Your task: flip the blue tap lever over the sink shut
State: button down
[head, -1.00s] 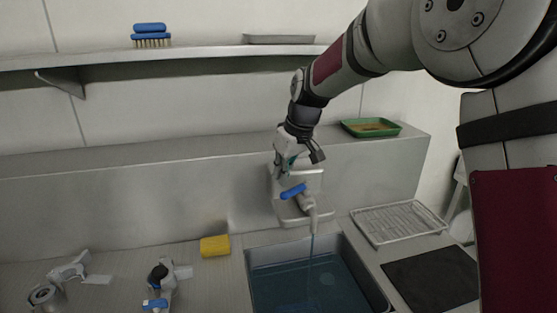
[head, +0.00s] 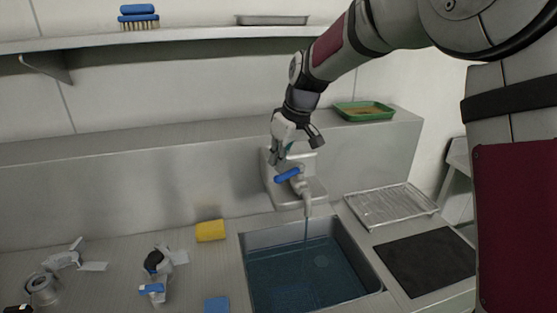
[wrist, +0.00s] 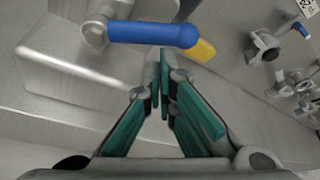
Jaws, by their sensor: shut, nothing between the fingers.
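The blue tap lever (head: 287,175) sits on the grey tap over the sink (head: 245,262). A thin stream of water runs from the spout into the sink, which holds water. My gripper (head: 276,162) is shut and empty, close beside the lever at its upper left in the head view. In the wrist view the lever (wrist: 152,34) lies crosswise just beyond the shut fingertips (wrist: 162,60). I cannot tell whether the fingertips touch it.
A yellow sponge (head: 210,231) lies left of the sink, with a blue cloth or pad (head: 217,304) nearer. A wire rack (head: 392,205) and dark mat (head: 428,262) lie right. Metal fittings (head: 155,275) stand on the counter's left. A green tray (head: 364,111) is on the ledge.

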aim_at(300, 169)
jog(key=shift+s+d+n+g, duration=0.2)
jog(key=shift+s+n+g, duration=0.15)
jog(key=shift+n, duration=0.45)
jog(key=shift+s+d+n+y+b, duration=0.15)
jog(key=shift+s+n+y+b, duration=0.15)
jog(key=shift+n, duration=0.2)
jog(key=n, duration=0.1)
jog(key=s+d+n+g, duration=0.1)
jog(key=shift+n, duration=0.4)
jog(key=shift+s+d+n+g+y, duration=0.1)
jog(key=shift+s+d+n+g, duration=0.25)
jog(key=shift+n, duration=0.55)
jog(key=shift+s+d+n+g+y, duration=0.15)
jog(key=shift+d+n, duration=0.25)
jog(key=shift+n, duration=0.5)
jog(key=shift+s+d+n+g+y, duration=0.1)
jog(key=shift+s+d+n+g, duration=0.25)
jog(key=shift+n, duration=0.55)
jog(key=shift+d+p, duration=0.2)
jog(key=shift+p, duration=0.1)
jog(key=shift+d+f, duration=0.1)
jog(key=shift+d, duration=0.15)
jog(key=shift+s+a, duration=0.1)
